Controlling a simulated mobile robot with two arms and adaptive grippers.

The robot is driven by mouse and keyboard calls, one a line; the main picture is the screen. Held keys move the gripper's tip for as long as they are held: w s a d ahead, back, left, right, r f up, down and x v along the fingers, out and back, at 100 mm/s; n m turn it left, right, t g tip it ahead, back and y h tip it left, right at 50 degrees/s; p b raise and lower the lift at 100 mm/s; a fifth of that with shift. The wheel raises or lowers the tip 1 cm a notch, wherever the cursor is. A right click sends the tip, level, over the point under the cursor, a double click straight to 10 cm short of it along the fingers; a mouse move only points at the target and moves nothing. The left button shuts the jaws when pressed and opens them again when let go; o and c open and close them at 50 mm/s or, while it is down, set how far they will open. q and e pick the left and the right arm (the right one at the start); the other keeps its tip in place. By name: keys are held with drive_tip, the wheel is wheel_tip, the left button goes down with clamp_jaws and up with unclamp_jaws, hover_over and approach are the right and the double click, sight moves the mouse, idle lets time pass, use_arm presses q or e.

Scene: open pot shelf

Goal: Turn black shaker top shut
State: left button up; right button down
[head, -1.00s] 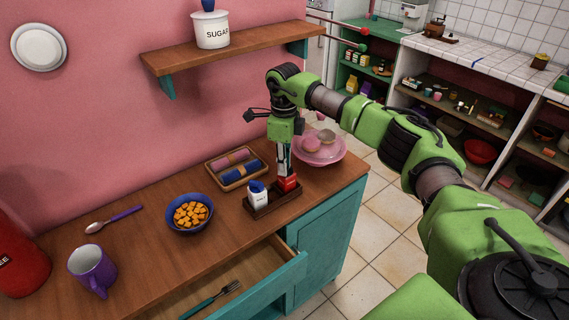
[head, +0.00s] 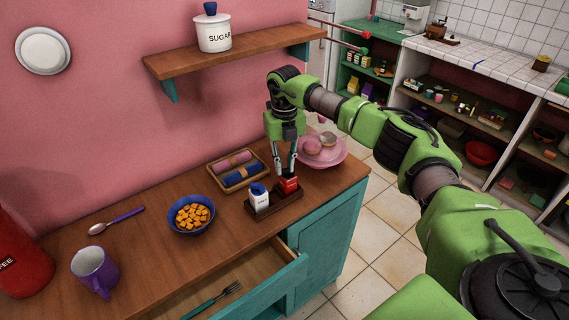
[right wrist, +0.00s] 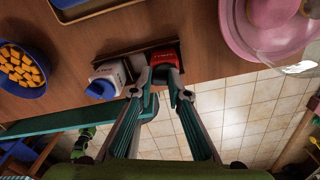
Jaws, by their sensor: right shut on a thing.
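The red shaker (head: 289,185) stands upright on a small dark wooden stand (head: 272,208). Its black top (right wrist: 161,74) shows between the fingertips in the right wrist view, with the red body (right wrist: 165,58) beyond. A white shaker with a blue top (head: 259,197) stands beside it on the same stand; it also shows in the right wrist view (right wrist: 108,74). My right gripper (head: 285,173) points down from above and is shut on the black top, one finger on each side. The fingers partly hide the top in the head view.
A pink stand (head: 321,151) with round pastries is close behind the gripper. A tray with rolled cloths (head: 239,172) and a blue bowl (head: 191,214) are to the left. A drawer (head: 240,282) is open in front. The wall shelf (head: 235,53) is above.

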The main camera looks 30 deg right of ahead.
drive_tip(key=m, duration=0.3)
drive_tip(key=shift+w+d+m, duration=0.1)
drive_tip(key=shift+d+m, duration=0.05)
drive_tip(key=shift+m, duration=0.25)
drive_tip(key=shift+d+m+p, duration=0.1)
drive_tip(key=shift+m+p, duration=0.3)
drive_tip(key=shift+m, duration=0.4)
drive_tip(key=c, duration=1.9)
unclamp_jaws()
wheel_tip(320, 180, up, 12)
drive_tip(key=shift+r, duration=0.1)
